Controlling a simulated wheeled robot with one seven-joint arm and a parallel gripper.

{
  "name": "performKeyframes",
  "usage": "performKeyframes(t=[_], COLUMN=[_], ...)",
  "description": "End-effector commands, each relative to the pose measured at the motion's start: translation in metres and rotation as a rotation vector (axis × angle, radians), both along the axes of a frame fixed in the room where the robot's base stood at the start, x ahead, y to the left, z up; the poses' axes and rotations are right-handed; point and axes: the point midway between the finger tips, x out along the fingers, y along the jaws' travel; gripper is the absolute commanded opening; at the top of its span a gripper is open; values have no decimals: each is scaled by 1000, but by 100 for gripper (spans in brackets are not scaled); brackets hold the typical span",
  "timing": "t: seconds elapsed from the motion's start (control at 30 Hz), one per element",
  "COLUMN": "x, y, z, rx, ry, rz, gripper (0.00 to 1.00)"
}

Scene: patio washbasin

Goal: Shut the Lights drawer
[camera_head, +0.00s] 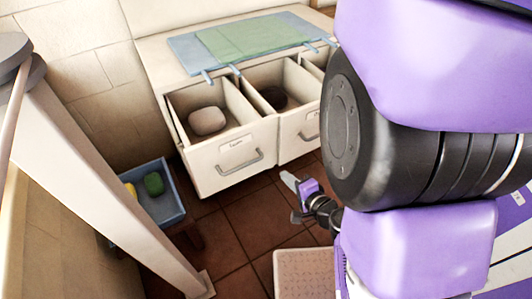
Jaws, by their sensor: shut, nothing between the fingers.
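Two drawers stand clearly open under a pale counter: a left drawer (222,164) holding a pinkish-white rounded item (207,121), and a middle drawer (294,137) holding a dark round item (273,97). Part of a third open drawer (314,66) shows at right, mostly hidden behind my arm. The labels are too small to read surely, so I cannot tell which is the Lights drawer. My gripper (291,196) is shut and empty, low in front of the middle drawer and apart from the fronts.
Blue and green cloths (250,37) lie on the counter above the drawers. A blue tray (162,211) with a green and a yellow item stands at lower left, near a pale slanted post (112,190). A pale stool top (303,272) is at the bottom. Tiled floor between is clear.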

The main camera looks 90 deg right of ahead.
Motion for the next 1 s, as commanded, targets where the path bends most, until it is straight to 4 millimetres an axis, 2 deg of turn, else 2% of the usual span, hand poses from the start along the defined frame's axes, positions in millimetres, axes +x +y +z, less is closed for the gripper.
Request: performKeyframes(t=[0.03, 0.07, 0.27, 0.37, 0.8, 1.0], x=[-7, -9, -11, -5, 31, 44], y=[-5, -6, -16, -27, -98, -120], z=[13, 16, 17, 13, -12, -11], rx=[-6, -8, -14, -13, -13, -11], ry=[-22, -33, -56, -57, -54, -54], rz=[-23, -31, -47, -46, -47, -46], gripper=[0, 0, 0, 0, 0, 0])
